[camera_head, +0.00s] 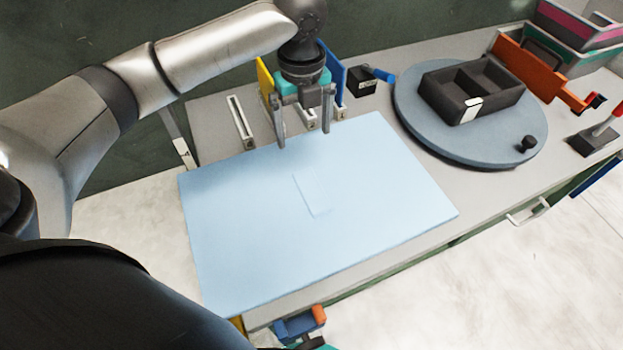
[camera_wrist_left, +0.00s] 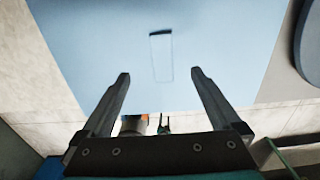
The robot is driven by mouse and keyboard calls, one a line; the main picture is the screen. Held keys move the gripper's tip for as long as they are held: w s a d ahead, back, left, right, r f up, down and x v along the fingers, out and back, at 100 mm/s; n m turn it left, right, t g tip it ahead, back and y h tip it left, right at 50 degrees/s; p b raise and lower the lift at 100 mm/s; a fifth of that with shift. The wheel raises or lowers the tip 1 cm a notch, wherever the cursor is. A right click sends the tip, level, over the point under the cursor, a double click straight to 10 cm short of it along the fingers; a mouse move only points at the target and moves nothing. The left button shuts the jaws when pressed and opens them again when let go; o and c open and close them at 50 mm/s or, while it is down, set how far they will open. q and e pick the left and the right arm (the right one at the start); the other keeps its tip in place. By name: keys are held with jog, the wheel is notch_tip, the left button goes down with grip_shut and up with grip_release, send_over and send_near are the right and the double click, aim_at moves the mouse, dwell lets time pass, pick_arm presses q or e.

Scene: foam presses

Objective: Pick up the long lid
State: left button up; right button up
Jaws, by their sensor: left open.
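A large flat light-blue panel (camera_head: 390,185) lies on the grey table; I cannot tell for sure whether it is the long lid. A slim rectangle of the same blue (camera_head: 312,190) shows near its middle, outlined by faint edges. In the left wrist view this rectangle (camera_wrist_left: 162,58) has a dark far end; I cannot tell whether it is raised or recessed. My left gripper (camera_head: 304,138) is open and empty, pointing down near the panel's far edge. Its two fingers (camera_wrist_left: 160,74) straddle the line towards the rectangle in the wrist view.
A round grey-blue turntable (camera_head: 420,122) with a dark two-compartment box (camera_head: 450,102) stands to the right. Yellow and blue upright plates and a white slotted bar (camera_head: 240,122) are behind the panel. A blue and orange object (camera_head: 300,325) shows at the front edge.

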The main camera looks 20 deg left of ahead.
pick_arm(q)
jog(key=b, duration=0.1)
send_over(307, 181)
notch_tip(307, 181, down, 5)
jog(key=f, duration=0.4)
jog(key=shift+s+a+b, duration=0.1)
jog(key=shift+s+b, duration=0.1)
jog(key=shift+b, duration=0.2)
jog(key=shift+f, duration=0.5)
jog(key=f, duration=0.2)
jog(key=f+b, duration=0.1)
jog(key=f, duration=0.1)
jog(key=shift+w+f, duration=0.2)
jog(key=shift+f, duration=0.2)
pick_arm(e)
jog(key=f, duration=0.1)
jog(key=s+f, duration=0.1)
jog(key=d+f, duration=0.1)
jog(key=shift+s+d+f, duration=0.1)
jog(key=shift+s+f, duration=0.05)
jog(key=shift+s, duration=0.2)
pick_arm(q)
jog(key=shift+c, duration=0.4)
jog(key=c, duration=1.4)
pick_arm(e)
jog(key=shift+s, duration=0.1)
pick_arm(q)
jog(key=shift+r, duration=0.15)
jog(key=shift+c, duration=0.2)
